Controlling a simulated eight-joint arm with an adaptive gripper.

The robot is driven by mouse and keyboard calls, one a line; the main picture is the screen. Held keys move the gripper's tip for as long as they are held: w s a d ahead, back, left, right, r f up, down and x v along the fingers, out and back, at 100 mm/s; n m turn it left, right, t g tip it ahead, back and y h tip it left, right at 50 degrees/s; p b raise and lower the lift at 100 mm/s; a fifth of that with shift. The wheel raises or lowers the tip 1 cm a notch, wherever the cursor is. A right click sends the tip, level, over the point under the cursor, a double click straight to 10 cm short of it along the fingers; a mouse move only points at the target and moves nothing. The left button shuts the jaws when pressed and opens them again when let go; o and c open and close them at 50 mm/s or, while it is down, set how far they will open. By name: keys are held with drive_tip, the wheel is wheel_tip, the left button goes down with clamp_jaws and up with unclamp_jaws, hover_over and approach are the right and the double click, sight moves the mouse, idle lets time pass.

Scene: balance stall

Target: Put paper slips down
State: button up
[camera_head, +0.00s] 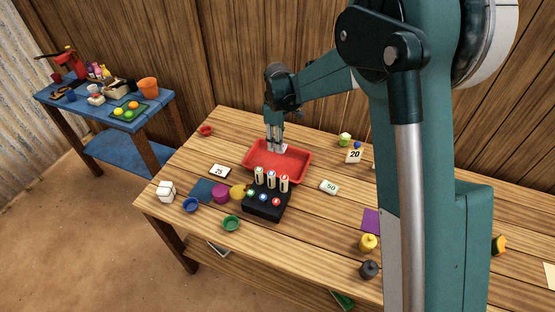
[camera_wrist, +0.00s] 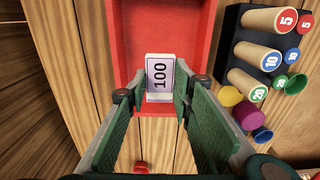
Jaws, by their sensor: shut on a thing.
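A white paper slip stack marked 100 (camera_wrist: 160,72) is between the fingers of my gripper (camera_wrist: 158,95), which is shut on it. My gripper also shows in the head view (camera_head: 275,142), pointing down over the red tray (camera_head: 301,158). The slip is over the tray's near end in the wrist view; I cannot tell whether it touches the tray floor. The visible tray floor is bare. Slips marked 25 (camera_head: 219,171) and 50 (camera_head: 329,187) lie on the table on either side of the tray. A white piece marked 20 (camera_head: 354,156) is farther right.
A black holder (camera_head: 262,212) with several numbered tubes and discs stands in front of the tray. Coloured dishes, including a blue one (camera_head: 191,205) and a green one (camera_head: 231,223), are near the front edge. A small red dish (camera_head: 206,130) is at back left.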

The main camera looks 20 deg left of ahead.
hover_over(278, 165)
drive_tip(key=shift+a+f, duration=0.2)
drive_tip(key=shift+f, duration=2.95)
drive_tip(key=shift+f, duration=0.1)
drive_tip(key=shift+f+b, duration=0.4)
drive_tip(key=shift+f, duration=1.35)
drive_tip(key=shift+f, duration=0.15)
drive_tip(key=o, duration=0.8)
drive_tip(key=shift+r, duration=0.2)
wheel_tip(278, 165, up, 12)
drive_tip(key=shift+f+p, duration=0.1)
drive_tip(key=shift+p, duration=0.4)
